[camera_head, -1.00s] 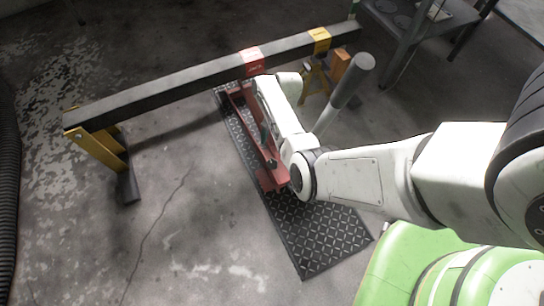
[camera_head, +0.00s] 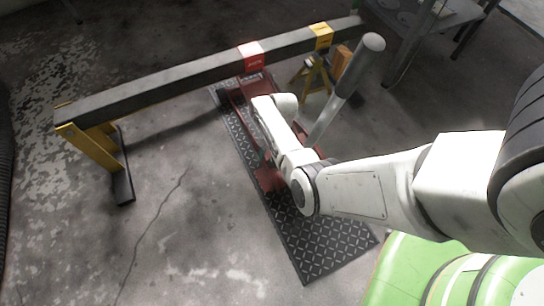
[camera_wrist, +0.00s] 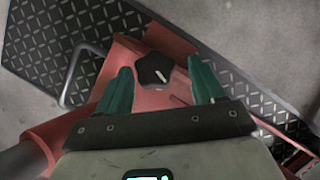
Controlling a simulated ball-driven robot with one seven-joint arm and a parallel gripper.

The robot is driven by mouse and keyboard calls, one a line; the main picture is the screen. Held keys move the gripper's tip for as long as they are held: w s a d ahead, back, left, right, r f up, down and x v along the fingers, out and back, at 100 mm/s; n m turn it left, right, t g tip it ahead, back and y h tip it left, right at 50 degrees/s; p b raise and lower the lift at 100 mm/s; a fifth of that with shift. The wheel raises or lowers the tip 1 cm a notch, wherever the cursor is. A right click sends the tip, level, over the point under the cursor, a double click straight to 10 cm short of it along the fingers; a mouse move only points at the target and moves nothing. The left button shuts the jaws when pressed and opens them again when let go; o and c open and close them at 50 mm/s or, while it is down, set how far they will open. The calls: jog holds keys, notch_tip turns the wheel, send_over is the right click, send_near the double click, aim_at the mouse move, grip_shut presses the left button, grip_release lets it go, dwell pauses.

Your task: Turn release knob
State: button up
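The release knob (camera_wrist: 153,71) is black, lobed, with a white mark, and sits on the red body of a floor jack (camera_wrist: 130,65) in the wrist view. My gripper (camera_wrist: 159,65) is open, its two teal fingers apart on either side of the knob in the picture. I see no finger touching the knob; the height gap is hard to judge. In the head view the red jack (camera_head: 268,180) is partly covered by my white arm, and the knob is hidden.
The jack stands on a black diamond-plate mat (camera_head: 315,240). Its grey-gripped handle (camera_head: 345,80) rises close beside my arm. A long dark beam (camera_head: 170,84) on yellow stands (camera_head: 95,150) crosses behind. A grey bench (camera_head: 425,25) stands at the back right. Floor at left is clear.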

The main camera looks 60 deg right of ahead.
jog(key=shift+w, duration=0.1)
jog(key=c, duration=0.8)
jog(key=shift+w+f+n+g+b, duration=0.1)
jog(key=shift+w+n+g+b, duration=0.2)
jog(key=shift+n+g+b, duration=0.3)
jog(key=shift+c, duration=0.2)
jog(key=shift+a+n+g, duration=0.1)
jog(key=shift+n+g, duration=0.3)
jog(key=shift+g, duration=0.1)
jog(key=o, duration=0.7)
jog(key=shift+w+r, duration=0.1)
jog(key=shift+r, duration=0.1)
jog(key=o, duration=0.3)
jog(key=shift+s+f, duration=0.1)
jog(key=shift+s, duration=0.1)
